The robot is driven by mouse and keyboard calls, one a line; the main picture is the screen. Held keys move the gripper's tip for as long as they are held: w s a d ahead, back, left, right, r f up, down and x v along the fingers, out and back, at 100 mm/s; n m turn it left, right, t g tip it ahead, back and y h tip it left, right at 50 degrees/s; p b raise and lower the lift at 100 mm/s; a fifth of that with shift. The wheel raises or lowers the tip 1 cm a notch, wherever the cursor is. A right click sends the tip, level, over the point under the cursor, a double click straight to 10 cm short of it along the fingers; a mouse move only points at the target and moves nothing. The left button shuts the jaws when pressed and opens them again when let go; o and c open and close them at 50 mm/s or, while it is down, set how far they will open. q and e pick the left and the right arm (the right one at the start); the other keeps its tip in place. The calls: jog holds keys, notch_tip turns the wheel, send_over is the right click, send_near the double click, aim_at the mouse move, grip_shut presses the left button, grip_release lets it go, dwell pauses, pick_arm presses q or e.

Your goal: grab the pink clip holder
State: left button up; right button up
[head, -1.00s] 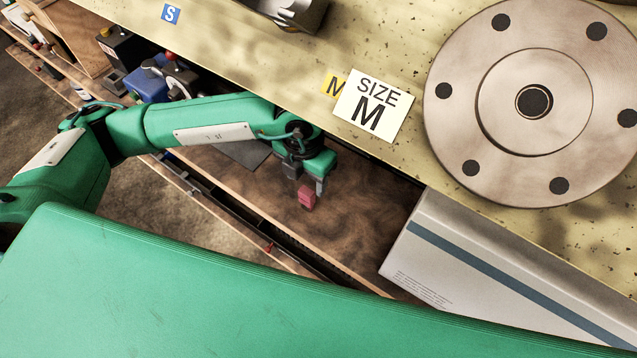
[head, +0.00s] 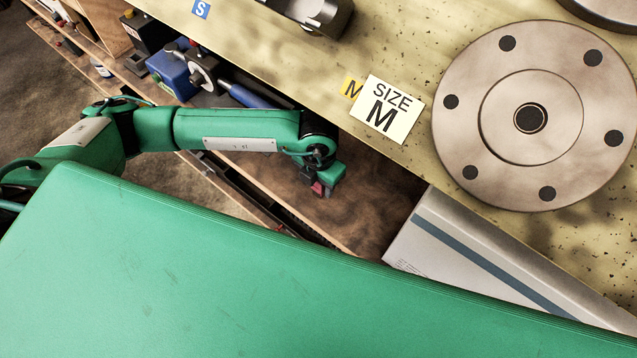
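The pink clip holder (head: 318,188) is a small pink-red block low over the brown wooden shelf, left of the white box. My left gripper (head: 321,184) points down right at it, with its fingers around or just beside the block. The fingers and wrist hide part of the block. I cannot tell whether the fingers press on it or are still apart. My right gripper is not in view.
The yellow speckled tabletop (head: 400,45) overhangs the wooden shelf (head: 375,195). On the tabletop are a "SIZE M" card (head: 388,108) and a large metal flange (head: 600,110). A white box (head: 460,250) bounds the shelf at right. A blue vise-like tool (head: 172,75) stands at upper left.

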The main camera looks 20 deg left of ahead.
pick_arm(q)
jog(key=c, duration=0.8)
jog(key=shift+o, duration=0.2)
